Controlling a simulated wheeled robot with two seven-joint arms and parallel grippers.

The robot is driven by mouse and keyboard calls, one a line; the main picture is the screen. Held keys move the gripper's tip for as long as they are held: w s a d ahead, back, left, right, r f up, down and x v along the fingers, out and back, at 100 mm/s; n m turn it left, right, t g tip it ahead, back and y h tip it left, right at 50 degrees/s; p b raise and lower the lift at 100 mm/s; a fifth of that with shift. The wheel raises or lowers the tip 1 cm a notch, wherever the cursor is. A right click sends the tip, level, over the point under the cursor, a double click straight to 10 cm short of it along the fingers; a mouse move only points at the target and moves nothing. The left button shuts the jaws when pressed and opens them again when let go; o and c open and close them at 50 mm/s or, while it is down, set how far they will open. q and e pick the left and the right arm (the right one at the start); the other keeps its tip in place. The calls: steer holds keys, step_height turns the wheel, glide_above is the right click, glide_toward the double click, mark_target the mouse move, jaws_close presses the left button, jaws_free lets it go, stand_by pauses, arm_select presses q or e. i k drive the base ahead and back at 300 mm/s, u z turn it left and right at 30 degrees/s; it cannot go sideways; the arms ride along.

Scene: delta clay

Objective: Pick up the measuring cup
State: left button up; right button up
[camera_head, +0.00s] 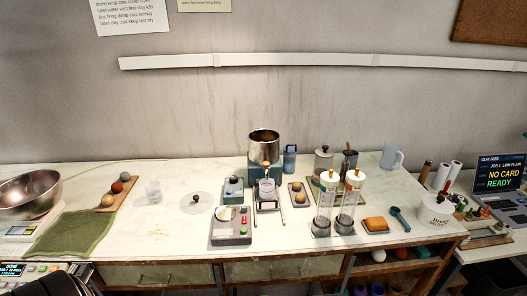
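A clear jug with a handle (392,157), which looks like a measuring cup, stands upright at the back right of the white worktop. A smaller clear cup (153,191) stands on the left half of the worktop. Markings on either are too small to read, so I cannot tell for sure which is the measuring cup. A dark part at the bottom left edge looks like my own arm. No gripper fingers show in this view.
A steel bowl (28,194) and green cloth (68,232) lie at left. A steel pot on a stand (264,145), two tall clear cylinders (325,208) and lidded jars (323,162) crowd the middle.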

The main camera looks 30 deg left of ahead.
mark_target(154, 192)
steer(key=z, duration=1.15)
steer(key=k, duration=1.2)
steer(key=u, duration=1.9)
